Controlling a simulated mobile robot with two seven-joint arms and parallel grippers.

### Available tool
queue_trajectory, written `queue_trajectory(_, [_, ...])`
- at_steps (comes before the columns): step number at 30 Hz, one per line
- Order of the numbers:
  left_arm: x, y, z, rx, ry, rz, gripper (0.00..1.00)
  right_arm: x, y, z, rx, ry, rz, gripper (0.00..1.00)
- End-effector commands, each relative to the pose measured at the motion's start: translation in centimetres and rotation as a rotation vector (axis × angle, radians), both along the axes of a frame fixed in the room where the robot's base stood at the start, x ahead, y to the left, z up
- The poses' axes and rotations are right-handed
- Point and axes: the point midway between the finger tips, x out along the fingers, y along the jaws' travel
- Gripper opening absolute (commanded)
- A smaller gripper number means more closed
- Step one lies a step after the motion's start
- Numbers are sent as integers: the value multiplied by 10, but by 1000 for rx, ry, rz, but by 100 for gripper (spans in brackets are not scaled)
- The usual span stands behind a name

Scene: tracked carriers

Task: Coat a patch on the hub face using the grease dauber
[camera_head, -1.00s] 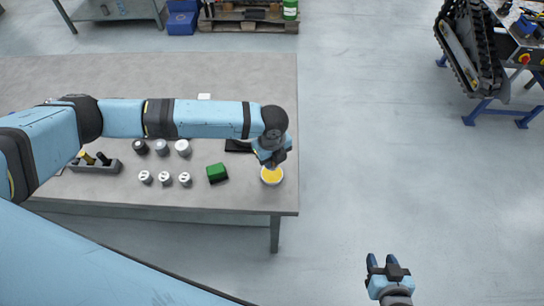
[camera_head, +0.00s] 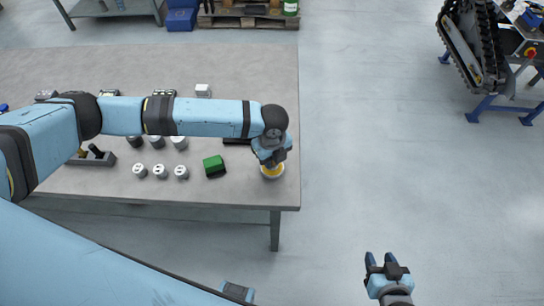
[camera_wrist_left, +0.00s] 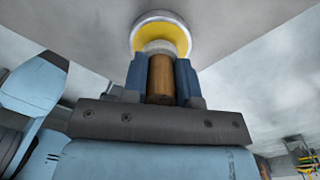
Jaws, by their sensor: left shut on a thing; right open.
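My left gripper (camera_head: 273,162) is shut on the grease dauber, whose brown wooden handle (camera_wrist_left: 160,78) shows between the fingers in the left wrist view. The dauber's pale collar and lower end point at a round dish of yellow grease (camera_head: 264,175) at the table's right front corner. The dish also shows in the left wrist view (camera_wrist_left: 137,40). The dauber's tip is hidden, and I cannot tell how deep it sits. My right gripper (camera_head: 383,258) is open and empty over the floor. A tracked unit (camera_head: 470,45) stands at upper right; I cannot clearly make out a hub face.
A green block (camera_head: 214,166) and several small white-topped cylinders (camera_head: 160,171) stand left of the dish on the grey table (camera_head: 235,80). A dark holder (camera_head: 90,160) is further left. The floor (camera_head: 390,150) right of the table is clear.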

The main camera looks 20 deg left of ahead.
Motion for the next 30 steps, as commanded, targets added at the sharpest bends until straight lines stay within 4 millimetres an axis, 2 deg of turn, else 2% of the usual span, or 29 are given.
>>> queue_trajectory(30, [0,0,-10,0,0,0,8,0,-1,-4,-2,2,-2,43])
